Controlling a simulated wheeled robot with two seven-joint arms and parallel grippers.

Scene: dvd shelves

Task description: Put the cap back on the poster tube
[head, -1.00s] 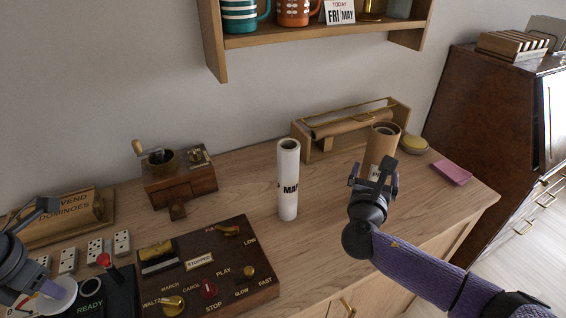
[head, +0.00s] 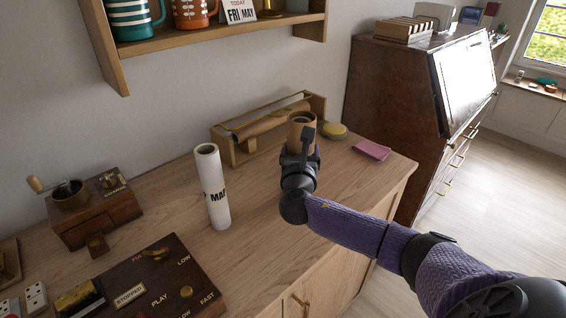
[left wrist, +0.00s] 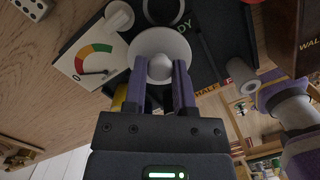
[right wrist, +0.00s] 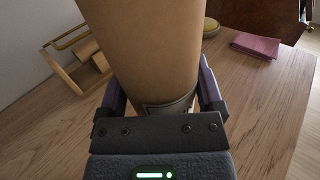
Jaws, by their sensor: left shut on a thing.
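The brown cardboard poster tube (head: 300,121) stands upright on the wooden counter, its top open; it fills the middle of the right wrist view (right wrist: 150,45). My right gripper (head: 299,153) is low on the tube with one finger on each side. Whether the fingers press on it cannot be made out. The round white cap with a knob (left wrist: 161,64) is between the fingers of my left gripper (left wrist: 160,85), which is shut on the knob. The left gripper and cap are out of the head view.
A white tube marked MAP (head: 213,187) stands left of the brown tube. A wooden paper-roll holder (head: 226,147) is behind, a yellow-topped round dish (head: 335,131) and pink cloth (head: 372,150) to the right. A dark control box (head: 150,285) and a grinder (head: 92,212) are left.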

